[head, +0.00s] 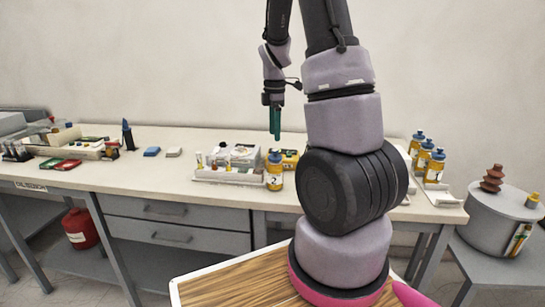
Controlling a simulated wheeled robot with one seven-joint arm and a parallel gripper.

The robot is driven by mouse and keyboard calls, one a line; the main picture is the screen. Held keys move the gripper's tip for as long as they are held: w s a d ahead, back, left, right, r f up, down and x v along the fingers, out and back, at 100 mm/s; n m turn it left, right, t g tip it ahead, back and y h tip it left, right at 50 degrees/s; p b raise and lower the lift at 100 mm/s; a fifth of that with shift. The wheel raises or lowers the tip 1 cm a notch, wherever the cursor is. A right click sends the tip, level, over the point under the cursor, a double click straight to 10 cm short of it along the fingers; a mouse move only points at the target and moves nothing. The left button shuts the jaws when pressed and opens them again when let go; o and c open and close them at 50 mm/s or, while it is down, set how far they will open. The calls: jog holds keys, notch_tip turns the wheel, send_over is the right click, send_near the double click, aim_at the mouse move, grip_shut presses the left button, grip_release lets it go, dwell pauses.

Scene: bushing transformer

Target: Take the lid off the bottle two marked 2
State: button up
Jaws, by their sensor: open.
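The bottle marked 2 (274,178) is yellow with a white label and stands upright near the front edge of the bench. Its blue lid (274,156) is on its top. My gripper (275,137) has green fingers, points down and is open and empty. In the picture its fingertips are just above the lid, with a small gap between them. The distance in depth is hard to judge from this one view.
A white tray (222,179) with small items lies left of the bottle, and a yellow object (290,160) is close behind it. Similar yellow bottles (434,167) stand at the bench's right end. The bench's front strip (135,180) is clear.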

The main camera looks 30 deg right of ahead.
aim_at(275, 150)
jog(key=f, duration=0.6)
jog(key=shift+s, duration=0.2)
grip_shut()
jog(key=shift+r, duration=0.1)
